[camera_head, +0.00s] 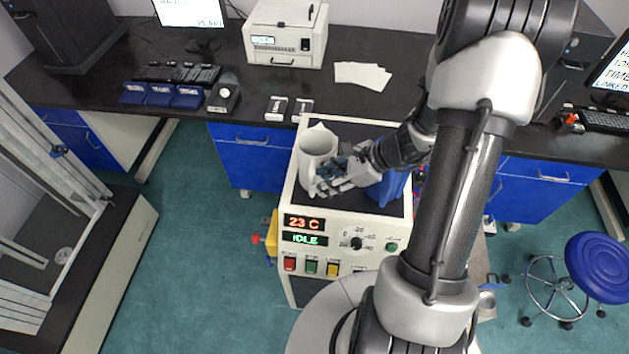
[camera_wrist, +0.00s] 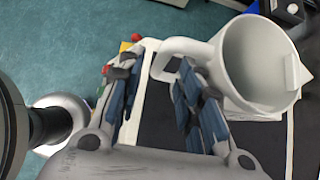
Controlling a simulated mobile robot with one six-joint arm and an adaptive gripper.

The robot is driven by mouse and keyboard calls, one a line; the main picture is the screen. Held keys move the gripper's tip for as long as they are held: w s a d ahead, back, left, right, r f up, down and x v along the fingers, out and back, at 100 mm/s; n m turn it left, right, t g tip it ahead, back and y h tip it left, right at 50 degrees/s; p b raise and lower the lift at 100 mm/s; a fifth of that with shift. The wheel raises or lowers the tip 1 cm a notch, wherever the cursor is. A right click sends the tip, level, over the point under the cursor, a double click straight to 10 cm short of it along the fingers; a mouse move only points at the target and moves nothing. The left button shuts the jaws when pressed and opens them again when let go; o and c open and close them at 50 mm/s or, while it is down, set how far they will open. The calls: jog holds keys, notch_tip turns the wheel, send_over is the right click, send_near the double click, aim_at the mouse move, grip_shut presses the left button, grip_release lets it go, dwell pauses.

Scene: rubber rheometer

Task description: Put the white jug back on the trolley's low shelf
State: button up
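The white jug (camera_head: 316,160) stands upright on the dark top of the cabinet with the 23 C display. It also shows in the wrist view (camera_wrist: 258,65), with its handle turned toward my gripper. My gripper (camera_head: 325,180) is at the jug's right side in the head view. In the wrist view my gripper (camera_wrist: 155,80) has its fingers spread apart, and the handle's outer end lies near and partly between the fingertips. Whether a finger touches the handle cannot be told. The trolley's low shelf cannot be made out.
A blue object (camera_head: 388,187) stands on the same cabinet top, partly behind my gripper. The black bench (camera_head: 390,50) with a white device (camera_head: 286,35) and papers lies behind. A blue stool (camera_head: 598,266) stands at right. Green floor at left is free.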

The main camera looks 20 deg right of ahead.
jog(key=p+v, duration=0.1)
jog(key=v, duration=0.6)
jog(key=s+a+r+n+g+h, duration=0.2)
jog(key=s+a+r+n+g, duration=0.15)
jog(key=a+r+n, duration=0.7)
jog(key=s+a+r+n+t+h, duration=0.3)
jog(key=s+r+n+h, duration=0.2)
jog(key=s+r+n, duration=0.4)
jog(key=s+n, duration=0.1)
jog(key=n, duration=0.4)
jog(key=shift+s+r, duration=0.2)
jog(key=shift+r, duration=0.1)
jog(key=shift+f, duration=0.15)
notch_tip(320, 180, down, 8)
jog(key=b, duration=0.7)
jog(key=shift+b, duration=0.4)
